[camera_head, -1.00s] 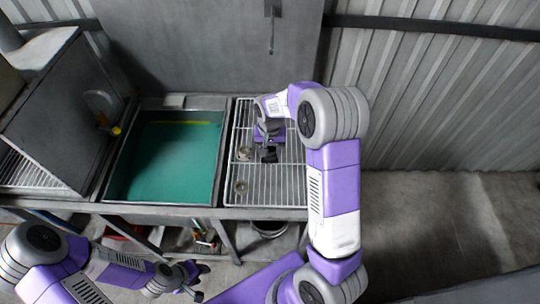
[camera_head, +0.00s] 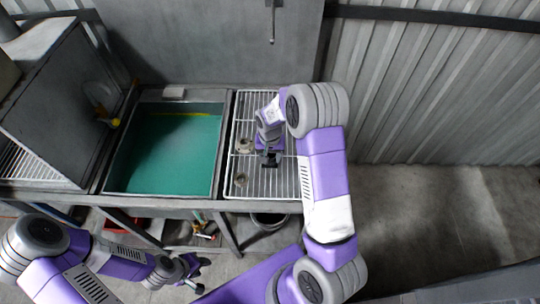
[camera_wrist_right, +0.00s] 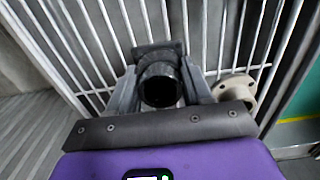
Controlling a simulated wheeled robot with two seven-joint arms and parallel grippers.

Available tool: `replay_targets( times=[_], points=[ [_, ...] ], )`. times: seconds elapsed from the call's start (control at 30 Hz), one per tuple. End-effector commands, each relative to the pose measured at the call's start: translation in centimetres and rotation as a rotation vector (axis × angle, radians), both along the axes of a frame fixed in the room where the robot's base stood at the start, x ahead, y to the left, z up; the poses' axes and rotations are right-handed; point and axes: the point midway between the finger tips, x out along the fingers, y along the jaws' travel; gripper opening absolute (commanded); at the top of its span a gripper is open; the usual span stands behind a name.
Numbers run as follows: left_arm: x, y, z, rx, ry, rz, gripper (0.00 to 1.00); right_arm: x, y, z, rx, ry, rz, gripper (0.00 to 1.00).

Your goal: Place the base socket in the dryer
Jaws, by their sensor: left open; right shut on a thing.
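My right gripper (camera_head: 268,159) is over the wire rack (camera_head: 290,181), to the right of the green tank. In the right wrist view, it (camera_wrist_right: 160,92) is shut on a dark, hollow base socket (camera_wrist_right: 160,62) with a squarish flange. The socket is close over the bars; I cannot tell whether it touches them. A beige flanged fitting (camera_wrist_right: 238,88) lies on the rack beside it. My left gripper (camera_head: 192,276) is open and empty, low in front of the bench. I cannot tell for certain which thing is the dryer.
Two small fittings (camera_head: 244,147) (camera_head: 240,179) lie along the rack's left side. The green tank (camera_head: 170,150) is left of the rack, and a grey metal cabinet (camera_head: 60,100) stands further left. A bucket (camera_head: 268,220) is below the rack. The rack's right part looks clear.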

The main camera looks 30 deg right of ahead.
Motion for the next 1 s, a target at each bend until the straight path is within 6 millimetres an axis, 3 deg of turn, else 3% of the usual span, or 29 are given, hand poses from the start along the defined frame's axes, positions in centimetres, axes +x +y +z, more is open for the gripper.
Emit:
replay_targets(
  times=[0.03,0.2,0.57,1.0],
  points=[
    [0.0,0.0,-0.2,0.000,0.000,0.000,0.43,0.0,0.0,-0.2,0.000,0.000,0.000,0.51],
    [0.0,0.0,-0.1,0.000,0.000,0.000,0.43,0.0,0.0,-0.1,0.000,0.000,0.000,0.75],
    [0.0,0.0,0.3,0.000,0.000,0.000,0.43,0.0,0.0,0.4,0.000,0.000,0.000,0.75],
    [0.0,0.0,1.1,0.000,0.000,0.000,0.43,0.1,0.0,9.1,0.000,-0.004,0.000,0.75]
  ],
)
